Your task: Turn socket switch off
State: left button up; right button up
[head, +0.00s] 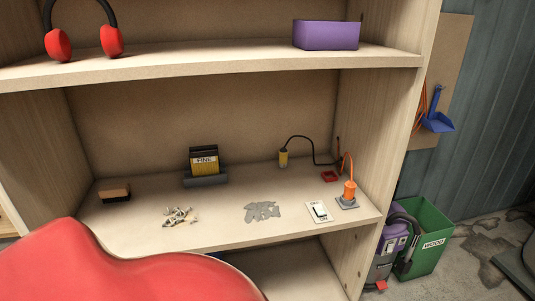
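A white switch plate (319,212) with a rocker lies on the lower shelf, near its front right edge. Small dark lettering is on the plate, too small to read surely, and I cannot tell which way the rocker is set. Just right of it, a grey socket (347,203) sits on the shelf with an orange plug (350,188) standing upright in it. An orange cord rises from the plug. Neither of my grippers is in view, and nothing touches the switch.
The wooden shelf (220,236) also holds a black-and-yellow box (204,160), a brown block (115,193), loose small hardware (178,217), grey pieces (263,211), and a yellow plug (283,159) on a black cord. A large red curved surface covers the lower left. A green bin (429,225) stands right.

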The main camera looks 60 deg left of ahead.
aim_at(320, 211)
jog(key=u, duration=1.4)
